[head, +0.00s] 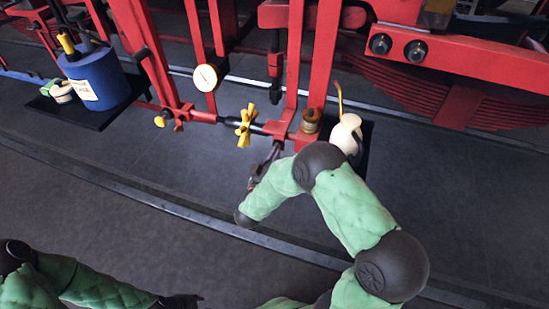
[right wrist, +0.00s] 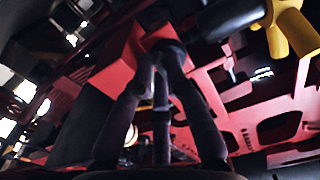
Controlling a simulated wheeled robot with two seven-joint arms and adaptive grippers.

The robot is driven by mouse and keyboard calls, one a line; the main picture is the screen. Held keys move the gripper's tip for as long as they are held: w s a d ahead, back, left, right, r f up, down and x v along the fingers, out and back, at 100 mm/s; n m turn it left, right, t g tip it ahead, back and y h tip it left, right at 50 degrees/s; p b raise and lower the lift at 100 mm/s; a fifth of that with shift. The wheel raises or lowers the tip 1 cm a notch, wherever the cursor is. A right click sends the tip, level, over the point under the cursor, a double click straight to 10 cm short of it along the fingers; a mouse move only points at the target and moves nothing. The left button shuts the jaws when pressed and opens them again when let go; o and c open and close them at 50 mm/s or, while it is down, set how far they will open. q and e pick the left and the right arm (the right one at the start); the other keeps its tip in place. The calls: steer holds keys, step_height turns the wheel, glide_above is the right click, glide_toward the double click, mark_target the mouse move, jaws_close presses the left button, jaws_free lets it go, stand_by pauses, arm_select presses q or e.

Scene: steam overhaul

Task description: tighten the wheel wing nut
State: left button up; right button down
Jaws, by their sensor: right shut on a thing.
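A yellow winged piece (head: 246,125) sits on a dark horizontal rod between red uprights in the head view. Part of a yellow piece (right wrist: 292,28) shows at the upper right of the right wrist view. My right gripper (head: 272,153) is just below and right of the winged piece, at a red block (head: 283,130). In the right wrist view its fingers (right wrist: 160,62) close together at a dark round part (right wrist: 163,46) on the red block (right wrist: 132,52). The fingers hide most of what they hold. My left gripper (head: 182,301) shows only as a dark shape at the bottom edge.
A white-faced gauge (head: 206,77) stands left of the winged piece, with a smaller yellow knob (head: 160,121) beyond. A blue can (head: 97,78) is at upper left. A cream oil can (head: 347,134) stands close right of my right gripper. The grey floor in front is clear.

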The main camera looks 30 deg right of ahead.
steer(key=shift+f, duration=0.1)
steer(key=c, duration=1.2)
jaws_free()
steer(key=shift+c, duration=0.2)
steer(key=shift+a, duration=0.1)
steer(key=v, duration=1.2)
